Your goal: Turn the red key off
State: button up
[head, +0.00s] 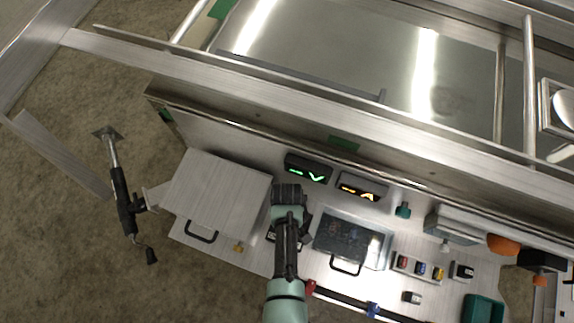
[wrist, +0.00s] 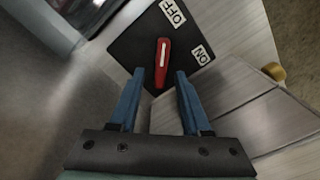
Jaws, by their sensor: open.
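The red key (wrist: 163,62) with a white line on it stands on a black square plate (wrist: 130,45) in the wrist view. The plate has an OFF label (wrist: 173,11) at its top and an ON label (wrist: 202,55) at its right. The key's long side runs nearly up and down in the picture. My gripper (wrist: 160,73) is open, with one blue finger on each side of the key's lower part. I cannot tell whether either finger touches it. In the head view my gripper (head: 287,190) is over the panel and hides the key.
A metal box with a black handle (head: 220,190) stands left of my gripper. A clear-lidded box (head: 350,242) stands close on the right. Two lit displays (head: 308,170) (head: 361,188) sit behind. A small brass knob (wrist: 274,71) shows at the wrist view's right.

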notch_tip(320, 180, up, 13)
jog(key=shift+p, duration=0.4)
jog(key=shift+s+f, duration=0.1)
dwell(0.6)
